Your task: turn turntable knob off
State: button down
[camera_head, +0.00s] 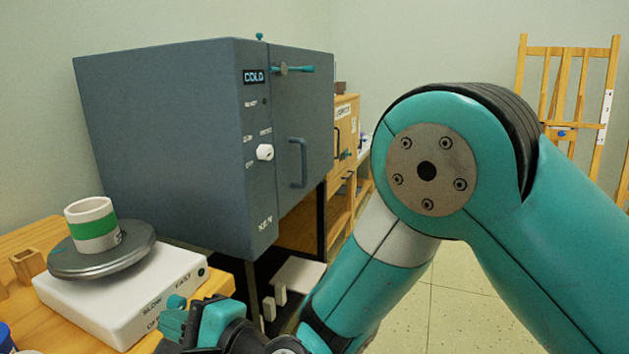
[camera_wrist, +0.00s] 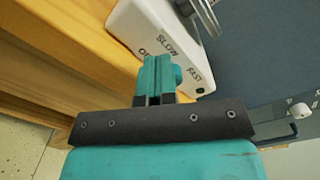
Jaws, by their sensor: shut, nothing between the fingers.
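The turntable is a white box (camera_head: 120,300) on the wooden table, with a round grey metal disc (camera_head: 75,265) on top. Its front face reads SLOW and FAST, with a partly hidden third label at the lower left. A small teal rounded piece (camera_head: 176,301), which looks like the knob, sits on that face between the labels; it also shows in the wrist view (camera_wrist: 178,75). My gripper (camera_head: 172,324) is shut and empty, in front of the face. In the wrist view its fingertips (camera_wrist: 157,62) are beside the knob and partly cover it; contact cannot be told.
A white cup with a green band (camera_head: 92,228) stands on the disc. A large grey kiln-like cabinet (camera_head: 170,140) with a white knob (camera_head: 265,152) stands close behind. Wooden blocks (camera_head: 28,264) lie at the left. Open floor (camera_head: 440,310) shows at the right.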

jog(key=s+d+r+n+g+h+b, duration=0.15)
jog(key=s+d+n+h, duration=0.35)
jog(key=d, duration=0.6)
jog(key=s+d+n+g+h, duration=0.35)
jog(key=d+n, duration=0.35)
jog(key=d, duration=0.4)
jog(key=s+d+r+n+g+h+b, duration=0.15)
jog(key=s+d+n+h, duration=0.3)
jog(key=d, duration=0.65)
notch_tip(320, 180, up, 26)
jog(key=p, duration=2.7)
jog(key=shift+a+n+y, duration=0.3)
jog(key=shift+n, duration=0.15)
jog(key=shift+w+f, duration=0.1)
jog(key=shift+w, duration=0.05)
